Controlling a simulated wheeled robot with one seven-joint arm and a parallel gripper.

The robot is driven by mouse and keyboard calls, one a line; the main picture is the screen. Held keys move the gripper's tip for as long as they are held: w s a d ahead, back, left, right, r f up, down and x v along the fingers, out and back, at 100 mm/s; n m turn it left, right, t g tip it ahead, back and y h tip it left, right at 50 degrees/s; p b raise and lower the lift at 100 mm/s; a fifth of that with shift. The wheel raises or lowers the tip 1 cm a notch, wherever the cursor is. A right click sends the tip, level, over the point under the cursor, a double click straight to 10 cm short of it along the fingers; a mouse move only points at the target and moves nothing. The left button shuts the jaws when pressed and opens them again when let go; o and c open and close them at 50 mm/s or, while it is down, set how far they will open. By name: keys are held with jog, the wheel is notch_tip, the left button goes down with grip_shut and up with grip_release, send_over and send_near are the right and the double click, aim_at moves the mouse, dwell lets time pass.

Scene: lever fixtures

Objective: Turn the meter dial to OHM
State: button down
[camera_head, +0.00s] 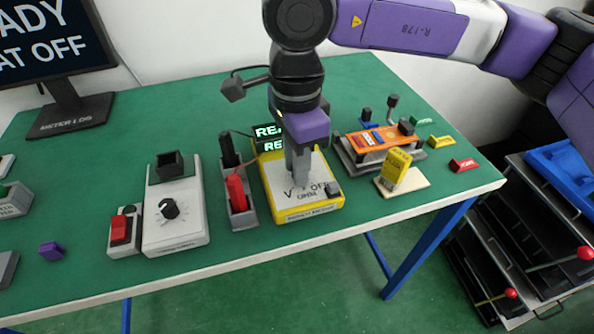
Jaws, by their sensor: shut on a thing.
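The meter is a yellow-framed box (311,214) with a light grey face, standing on the green table. Its face carries printed labels, among them "V", "OFF" and "OHM" near the front. A dark display with green text (269,138) stands at its back, partly covered by my arm. My gripper (300,180) points down over the middle of the meter face and is shut on the dial. The dial itself is hidden by the fingers, so its pointing direction cannot be told.
Left of the meter stand red and black probes (237,193) in a grey holder and a white box with a black knob (169,209). To the right are an orange board (378,138) and a yellow block (395,168). A monitor (50,45) stands at the back left.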

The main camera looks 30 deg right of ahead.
jog(key=shift+m+b, duration=0.35)
jog(key=shift+m, duration=0.15)
jog(key=c, duration=1.2)
grip_release()
jog(key=shift+c, duration=0.2)
jog(key=shift+r+p, duration=0.4)
jog(key=shift+r, duration=3.55)
jog(key=shift+s, duration=0.1)
